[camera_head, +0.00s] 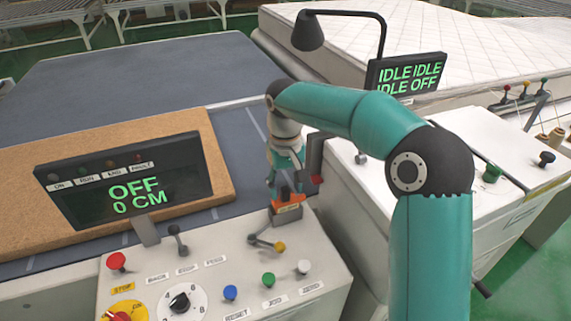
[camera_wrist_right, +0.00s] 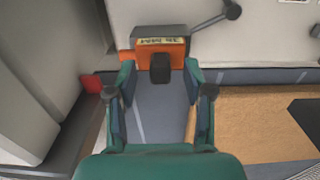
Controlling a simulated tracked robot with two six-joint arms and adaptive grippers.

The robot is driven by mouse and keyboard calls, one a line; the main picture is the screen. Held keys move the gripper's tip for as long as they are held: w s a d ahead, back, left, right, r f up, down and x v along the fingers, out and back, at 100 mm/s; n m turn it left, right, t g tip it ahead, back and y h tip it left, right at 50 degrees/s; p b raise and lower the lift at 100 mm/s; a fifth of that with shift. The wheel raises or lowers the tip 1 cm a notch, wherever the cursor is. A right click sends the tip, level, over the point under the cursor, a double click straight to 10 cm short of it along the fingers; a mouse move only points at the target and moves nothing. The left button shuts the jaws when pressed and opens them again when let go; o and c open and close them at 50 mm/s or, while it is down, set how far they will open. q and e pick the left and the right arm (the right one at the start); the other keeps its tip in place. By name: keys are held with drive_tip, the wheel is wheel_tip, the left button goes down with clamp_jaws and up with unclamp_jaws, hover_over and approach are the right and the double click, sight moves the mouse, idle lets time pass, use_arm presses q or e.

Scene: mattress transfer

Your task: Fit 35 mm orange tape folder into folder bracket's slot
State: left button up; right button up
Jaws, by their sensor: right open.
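The orange tape folder (camera_head: 290,199) is at the back edge of the control panel, below my right gripper (camera_head: 285,178). In the right wrist view the folder (camera_wrist_right: 142,56) shows a pale label reading like 35 MM and a dark knob pointing toward me. My right gripper (camera_wrist_right: 159,75) is open, its two green fingers on either side of the knob; I cannot tell whether they touch it. A grey piece (camera_wrist_right: 160,31), perhaps the folder bracket, lies against the folder's far side; its slot is hidden. My left gripper is not in view.
A red knob (camera_wrist_right: 92,83) is beside the left finger. The OFF display (camera_head: 125,178) stands left, over a tan board (camera_head: 60,236). A white machine (camera_head: 345,195) flanks the arm on the right.

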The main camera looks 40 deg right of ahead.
wheel_tip(320, 180, up, 11)
drive_tip(key=shift+f, duration=0.15)
idle(0.6)
